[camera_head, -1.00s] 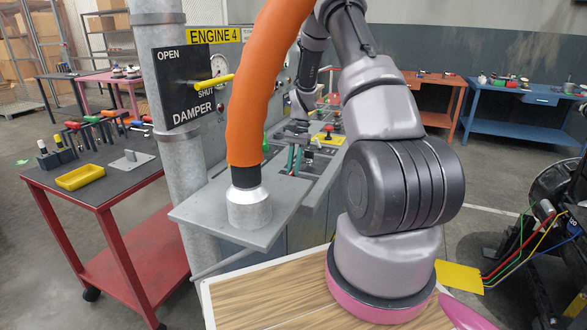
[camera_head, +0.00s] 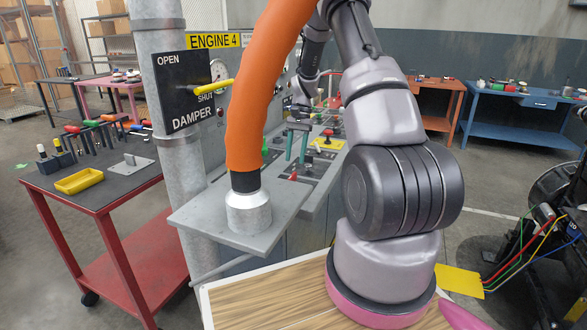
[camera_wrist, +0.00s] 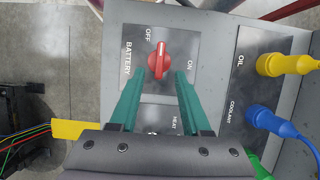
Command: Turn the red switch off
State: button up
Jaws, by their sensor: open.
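The red switch (camera_wrist: 159,61) is a rotary knob with a raised grip on a dark plate marked BATTERY, OFF and ON. In the wrist view its grip runs nearly up and down, slightly tilted, with a pale line at its upper end. In the head view a small red knob (camera_head: 293,177), apparently this switch, shows just below my fingertips. My gripper (camera_wrist: 160,75) is open, its teal fingers on either side of the knob's lower part in the wrist view, with nothing between them visibly gripped. In the head view my gripper (camera_head: 296,161) hangs over the console, apparently above the knob.
A yellow plug (camera_wrist: 290,64) and a blue plug (camera_wrist: 268,118) stand to the right on the console. An orange hose (camera_head: 262,95) rises at the console's near end. A damper panel (camera_head: 183,95) with a yellow lever is on the left.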

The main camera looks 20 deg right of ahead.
jog(key=v, duration=0.4)
jog(key=shift+w+d+r, duration=0.1)
jog(key=shift+d+r, duration=0.05)
jog(key=shift+r, duration=0.2)
notch_tip(320, 180, up, 13)
jog(key=n+t, duration=0.1)
jog(key=t, duration=0.2)
send_over(292, 177)
jog(key=s+a+r+n+t+h, duration=0.1)
jog(key=s+a+r+t, duration=0.15)
jog(key=s+r, duration=0.5)
jog(key=s+a+r+n+t, duration=0.1)
jog(key=s+a+r+t, duration=0.1)
jog(key=s, duration=0.6)
jog(key=s+a+r+n+t, duration=0.1)
jog(key=s+a+r+t, duration=0.2)
jog(key=s, duration=0.6)
jog(key=shift+s+a+r+n, duration=0.15)
jog(key=shift+a+r+n, duration=0.15)
jog(key=shift+r, duration=0.45)
